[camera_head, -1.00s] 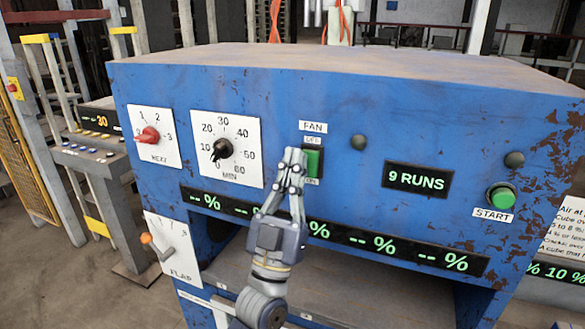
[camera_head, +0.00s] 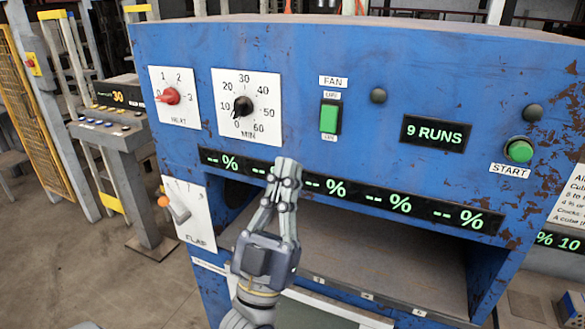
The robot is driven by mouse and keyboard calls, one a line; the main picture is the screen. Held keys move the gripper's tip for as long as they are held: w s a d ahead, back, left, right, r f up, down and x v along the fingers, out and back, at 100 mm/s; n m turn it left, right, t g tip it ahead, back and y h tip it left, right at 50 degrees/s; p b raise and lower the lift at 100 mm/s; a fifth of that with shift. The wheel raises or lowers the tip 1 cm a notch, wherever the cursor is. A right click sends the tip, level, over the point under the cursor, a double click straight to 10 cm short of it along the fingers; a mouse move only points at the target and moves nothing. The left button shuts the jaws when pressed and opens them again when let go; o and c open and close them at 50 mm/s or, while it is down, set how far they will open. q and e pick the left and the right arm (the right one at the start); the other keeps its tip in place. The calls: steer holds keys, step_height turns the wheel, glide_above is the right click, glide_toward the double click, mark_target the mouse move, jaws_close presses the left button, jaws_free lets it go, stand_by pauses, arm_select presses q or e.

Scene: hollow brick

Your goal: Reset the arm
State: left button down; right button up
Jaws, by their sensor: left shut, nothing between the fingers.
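My left gripper (camera_head: 287,168) is shut and empty, pointing up in front of the blue machine (camera_head: 300,65), below the dials and over part of the percent display strip. The green fan switch (camera_head: 329,118) is up and to the right of the fingertips, clear of them. The red heat knob (camera_head: 168,96) points left, and the black minutes knob (camera_head: 242,107) points down and to the left. The flap lever (camera_head: 176,208) with an orange tip is left of the gripper. The green start button (camera_head: 519,150) is at the right. My right gripper is not in view.
A display (camera_head: 433,133) reads "9 RUNS". The machine has an open bay (camera_head: 390,262) below the percent strip. A grey control console (camera_head: 110,128) stands at the left, with a yellow mesh fence (camera_head: 38,110) beyond it. Open floor lies at the lower left.

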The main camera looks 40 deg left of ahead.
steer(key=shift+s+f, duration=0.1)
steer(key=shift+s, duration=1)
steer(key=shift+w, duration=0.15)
